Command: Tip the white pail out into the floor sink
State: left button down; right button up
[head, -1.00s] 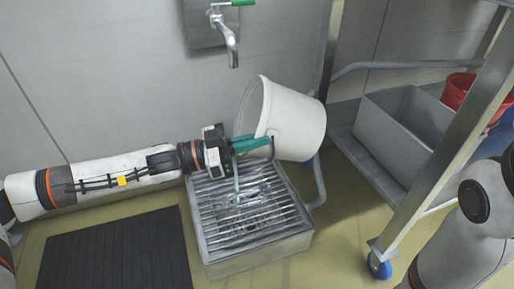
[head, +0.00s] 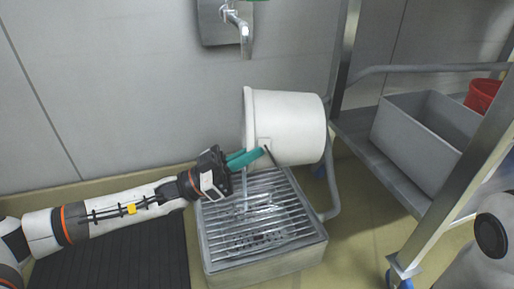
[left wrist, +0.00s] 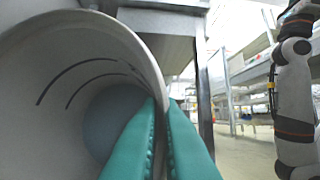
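The white pail (head: 292,127) is tipped onto its side above the floor sink, its mouth facing left. My left gripper (head: 250,158) is shut on the pail's rim at the lower part of the mouth. In the left wrist view the teal fingers (left wrist: 160,140) close over the pail's wall (left wrist: 40,60), and its inside shows marking lines and a bluish-grey bottom. The floor sink (head: 262,225) has a metal grate, with a thin stream and clear liquid on it. My right gripper is not in view.
A metal rack (head: 440,215) on blue casters stands to the right, holding a grey bin (head: 425,135) and a red bucket (head: 484,95). A tap (head: 240,30) hangs on the wall above. A black mat (head: 120,245) lies left of the sink.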

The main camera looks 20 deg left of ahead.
pick_arm(q)
jog(key=s+a+f+n+t+h, duration=0.1)
jog(key=a+f+t+h, duration=0.2)
jog(key=f, duration=0.2)
jog(key=shift+s+a, duration=0.15)
jog(key=shift+a, duration=0.1)
dwell(2.0)
